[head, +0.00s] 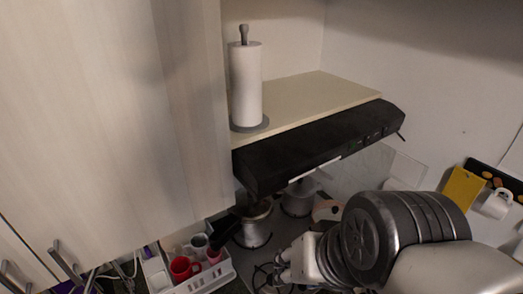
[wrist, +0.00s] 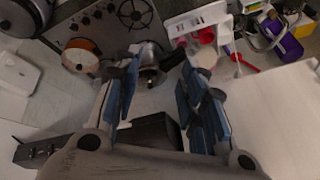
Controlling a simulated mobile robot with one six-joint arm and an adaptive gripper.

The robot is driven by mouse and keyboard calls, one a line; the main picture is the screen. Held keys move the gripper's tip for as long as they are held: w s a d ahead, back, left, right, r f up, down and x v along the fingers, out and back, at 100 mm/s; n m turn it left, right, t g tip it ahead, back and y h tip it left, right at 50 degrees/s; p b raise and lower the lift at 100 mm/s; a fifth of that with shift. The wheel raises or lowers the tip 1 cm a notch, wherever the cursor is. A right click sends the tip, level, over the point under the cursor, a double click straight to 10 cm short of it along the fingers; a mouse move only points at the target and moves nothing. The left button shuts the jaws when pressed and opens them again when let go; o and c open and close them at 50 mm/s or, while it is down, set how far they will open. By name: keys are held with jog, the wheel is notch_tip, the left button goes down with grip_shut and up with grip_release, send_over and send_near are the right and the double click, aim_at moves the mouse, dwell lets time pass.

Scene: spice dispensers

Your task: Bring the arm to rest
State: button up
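My gripper (wrist: 160,75) is open in the wrist view, its two blue-padded fingers spread apart. Nothing is held between them; a metal pot (wrist: 150,77) shows well beyond the fingertips. In the head view my dark and grey arm reaches in from the lower right. My gripper end (head: 282,268) is low in that picture, below the range hood and partly hidden by the arm links. The finger gap cannot be made out there.
The black range hood (head: 310,150) overhangs, with a paper towel roll (head: 245,85) on the shelf above. A pale cabinet (head: 110,120) fills the left. A white rack (head: 205,278) with red cups stands below. A stove (wrist: 105,25) shows in the wrist view.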

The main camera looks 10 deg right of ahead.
jog(key=s+d+f+n+h, duration=0.1)
jog(key=s+d+f+n, duration=0.1)
jog(key=shift+s+d+n, duration=0.25)
jog(key=shift+d+n, duration=0.05)
notch_tip(320, 180, down, 28)
jog(key=b, duration=2.8)
jog(key=shift+f, duration=0.15)
